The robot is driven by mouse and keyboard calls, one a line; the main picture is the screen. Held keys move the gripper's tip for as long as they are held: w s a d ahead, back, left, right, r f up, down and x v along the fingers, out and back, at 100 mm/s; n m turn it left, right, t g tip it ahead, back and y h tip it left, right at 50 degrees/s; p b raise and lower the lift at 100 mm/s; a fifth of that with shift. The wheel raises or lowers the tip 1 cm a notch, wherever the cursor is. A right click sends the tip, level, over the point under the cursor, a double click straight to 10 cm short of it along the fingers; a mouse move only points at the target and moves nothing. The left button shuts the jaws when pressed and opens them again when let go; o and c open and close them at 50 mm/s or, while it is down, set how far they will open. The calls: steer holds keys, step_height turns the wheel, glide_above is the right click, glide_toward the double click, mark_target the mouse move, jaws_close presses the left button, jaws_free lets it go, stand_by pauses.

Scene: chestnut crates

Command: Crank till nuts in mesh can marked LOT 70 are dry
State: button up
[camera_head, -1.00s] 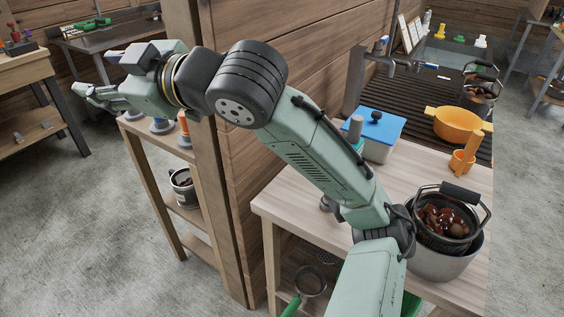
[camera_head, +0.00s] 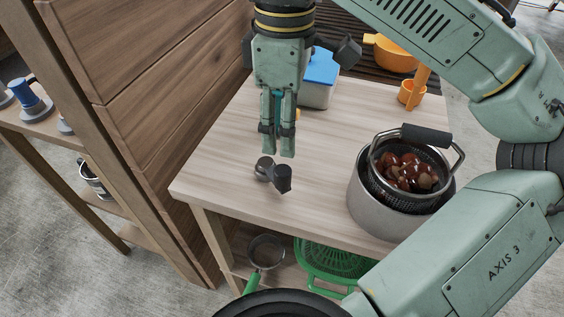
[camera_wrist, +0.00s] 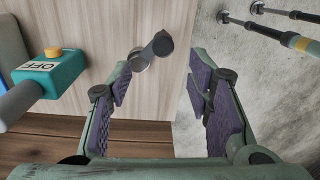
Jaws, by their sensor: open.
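A mesh can (camera_head: 381,181) full of glossy brown nuts (camera_head: 410,173) sits in a round steel pot (camera_head: 365,204) at the right of the wooden bench. Its black-gripped handle stands up, and no LOT marking is readable. A small dark crank (camera_head: 273,174) with a knob stands near the bench's front left edge; it also shows in the wrist view (camera_wrist: 153,49). My gripper (camera_head: 277,145) points down just above and behind the crank. In the wrist view my gripper (camera_wrist: 161,82) is open and empty, with the crank showing beyond the fingertips, apart from them.
A teal block marked OFF (camera_wrist: 50,72) with a yellow button lies left in the wrist view. A blue-lidded box (camera_head: 316,91), orange pot (camera_head: 390,55) and orange cup (camera_head: 411,95) stand farther back. A green basket (camera_head: 335,262) and a strainer (camera_head: 266,250) are below. The bench's middle is clear.

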mark_target(282, 170)
steer(key=shift+s+f, duration=0.15)
steer(key=shift+f, duration=0.35)
steer(key=f, duration=0.9)
steer(key=shift+s+f, duration=0.15)
steer(key=shift+s, duration=0.05)
steer(key=shift+c, duration=0.6)
jaws_close()
steer(key=shift+a, duration=0.1)
